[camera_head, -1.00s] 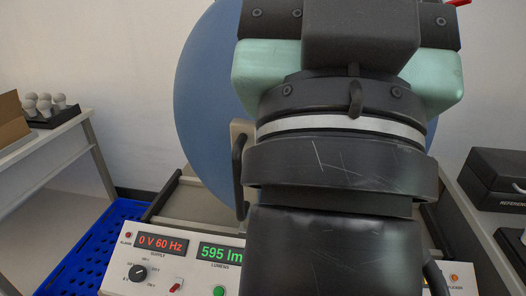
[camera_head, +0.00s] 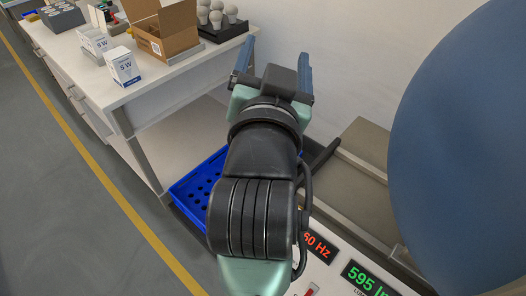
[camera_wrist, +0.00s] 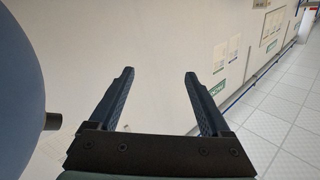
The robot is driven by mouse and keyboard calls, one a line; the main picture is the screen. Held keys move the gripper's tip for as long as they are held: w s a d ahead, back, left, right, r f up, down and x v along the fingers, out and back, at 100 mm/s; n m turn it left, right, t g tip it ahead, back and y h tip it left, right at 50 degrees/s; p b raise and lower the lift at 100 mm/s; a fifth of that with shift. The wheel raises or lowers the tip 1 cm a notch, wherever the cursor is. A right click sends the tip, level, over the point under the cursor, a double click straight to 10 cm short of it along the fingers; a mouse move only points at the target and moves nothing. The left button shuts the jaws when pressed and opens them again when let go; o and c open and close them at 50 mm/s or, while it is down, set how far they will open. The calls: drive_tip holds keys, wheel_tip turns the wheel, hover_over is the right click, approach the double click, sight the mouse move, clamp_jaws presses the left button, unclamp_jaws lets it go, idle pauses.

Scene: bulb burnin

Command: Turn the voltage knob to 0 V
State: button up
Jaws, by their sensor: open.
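The voltage knob is not visible in the current head view; my arm covers the left part of the white control panel (camera_head: 333,284). The red supply display (camera_head: 318,246) is partly covered and shows "60 Hz"; its voltage digits are hidden. My gripper (camera_head: 276,62) is open and empty, raised beyond the panel near the wall and the side table. In the wrist view my gripper (camera_wrist: 158,76) has its two blue fingers wide apart, with nothing between them.
A large blue sphere (camera_head: 465,150) stands at the right behind the panel. A green display (camera_head: 368,280) reads 595. A blue crate (camera_head: 192,190) lies left of my arm. A white table (camera_head: 150,75) holds a cardboard box (camera_head: 165,35), bulb boxes and several bulbs (camera_head: 215,14).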

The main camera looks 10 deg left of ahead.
drive_tip(key=s+f+m+g+h+p, duration=0.1)
drive_tip(key=s+f+m+g+p, duration=0.3)
drive_tip(key=f, duration=0.6)
drive_tip(key=s+f+g+p, duration=0.1)
drive_tip(key=s+f+g, duration=0.5)
drive_tip(key=f, duration=0.5)
drive_tip(key=s+f+m+g+h+p, duration=0.1)
drive_tip(key=s+f+g+p, duration=0.25)
drive_tip(key=s+f, duration=0.45)
drive_tip(key=shift+g, duration=0.35)
drive_tip(key=x, duration=0.5)
drive_tip(key=b+x, duration=0.1)
drive_tip(key=x, duration=0.4)
drive_tip(key=w+b+x, duration=0.1)
drive_tip(key=x, duration=0.3)
drive_tip(key=shift+w+a+f, duration=0.15)
drive_tip(key=shift+w+f, duration=0.05)
drive_tip(key=shift+w, duration=0.05)
drive_tip(key=shift+c, duration=0.4)
clamp_jaws()
